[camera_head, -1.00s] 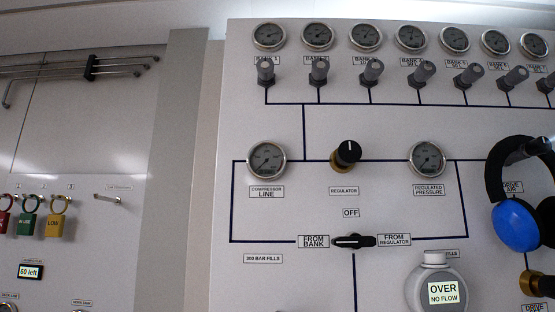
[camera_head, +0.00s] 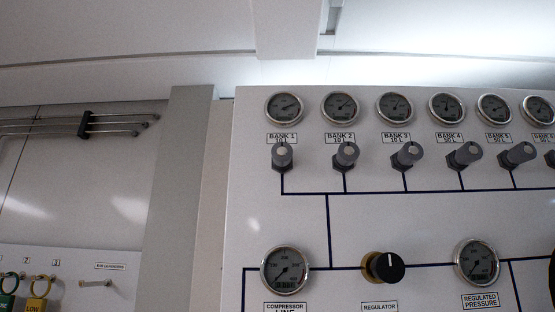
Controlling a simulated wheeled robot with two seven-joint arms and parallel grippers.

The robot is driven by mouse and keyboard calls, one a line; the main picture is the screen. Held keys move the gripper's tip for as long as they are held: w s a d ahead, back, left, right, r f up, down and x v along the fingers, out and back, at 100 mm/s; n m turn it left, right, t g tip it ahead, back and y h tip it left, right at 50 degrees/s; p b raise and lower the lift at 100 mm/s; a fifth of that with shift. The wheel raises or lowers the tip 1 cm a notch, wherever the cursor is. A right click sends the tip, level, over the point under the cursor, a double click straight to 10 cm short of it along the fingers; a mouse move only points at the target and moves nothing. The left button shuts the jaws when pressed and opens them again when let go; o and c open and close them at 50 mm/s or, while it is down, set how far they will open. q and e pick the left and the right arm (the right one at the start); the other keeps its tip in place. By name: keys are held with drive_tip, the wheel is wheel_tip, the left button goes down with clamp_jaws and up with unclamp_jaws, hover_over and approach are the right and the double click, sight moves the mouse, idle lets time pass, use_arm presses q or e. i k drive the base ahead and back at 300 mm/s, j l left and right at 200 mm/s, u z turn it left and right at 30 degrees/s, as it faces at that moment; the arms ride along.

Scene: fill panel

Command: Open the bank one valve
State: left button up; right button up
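The bank one valve (camera_head: 282,156) is a grey knob with a pale round end, under the label "BANK 1 10 L" (camera_head: 282,138) at the panel's upper left. The bank one gauge (camera_head: 285,107) is directly above it. A dark line runs down from the valve to a shared horizontal line. Whether the valve is open or closed cannot be told. Neither of my grippers shows in the head view.
Similar valves stand to the right, starting with bank 2 (camera_head: 345,154) and bank 3 (camera_head: 407,154). Below are the compressor line gauge (camera_head: 286,270), the regulator knob (camera_head: 384,267) and the regulated pressure gauge (camera_head: 477,262). A grey pillar (camera_head: 187,200) stands left of the panel.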

sight(282, 151)
drive_tip(key=k, duration=1)
